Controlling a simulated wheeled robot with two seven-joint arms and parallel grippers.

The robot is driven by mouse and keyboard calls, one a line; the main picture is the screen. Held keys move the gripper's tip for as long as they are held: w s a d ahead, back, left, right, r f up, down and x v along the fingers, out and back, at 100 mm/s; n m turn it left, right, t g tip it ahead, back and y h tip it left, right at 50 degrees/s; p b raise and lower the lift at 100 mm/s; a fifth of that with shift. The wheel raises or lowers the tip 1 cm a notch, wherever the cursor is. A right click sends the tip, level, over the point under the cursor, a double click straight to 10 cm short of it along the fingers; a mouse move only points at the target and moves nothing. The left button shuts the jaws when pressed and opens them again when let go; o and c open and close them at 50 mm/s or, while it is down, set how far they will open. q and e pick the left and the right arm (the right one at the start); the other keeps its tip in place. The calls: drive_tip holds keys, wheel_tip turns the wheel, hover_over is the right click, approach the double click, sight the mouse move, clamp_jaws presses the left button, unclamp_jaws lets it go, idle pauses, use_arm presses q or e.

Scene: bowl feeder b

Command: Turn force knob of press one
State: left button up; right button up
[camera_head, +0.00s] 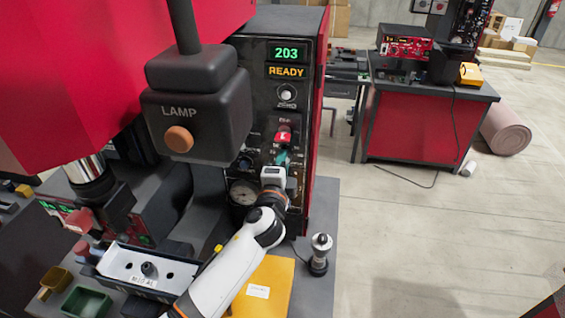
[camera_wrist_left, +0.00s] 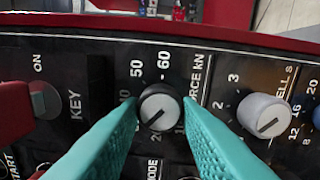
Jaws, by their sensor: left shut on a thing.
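The force knob (camera_wrist_left: 160,106) is a round black knob with a silver face and a dark pointer line, in the middle of the left wrist view. It sits on a black panel under a scale marked FORCE KN. My left gripper (camera_wrist_left: 159,112) has its teal fingers on either side of this knob and is shut on it. In the head view my left gripper (camera_head: 281,158) reaches the front panel of the press (camera_head: 258,62), below a red switch (camera_head: 284,134). The gripper hides the knob there. My right gripper is not in view.
A second, light grey knob (camera_wrist_left: 264,115) is right of the right finger, and a red key part (camera_wrist_left: 38,112) is left. The LAMP box (camera_head: 195,105) hangs left of the panel. A gauge (camera_head: 243,191), a yellow envelope (camera_head: 262,290) and a small metal post (camera_head: 320,252) are near my arm.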

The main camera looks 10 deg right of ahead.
use_arm(q)
drive_tip(key=shift+f+m, duration=0.1)
drive_tip(key=shift+m, duration=0.5)
drive_tip(key=o, duration=1)
drive_tip(key=b+v, duration=0.2)
drive_tip(key=v, duration=1)
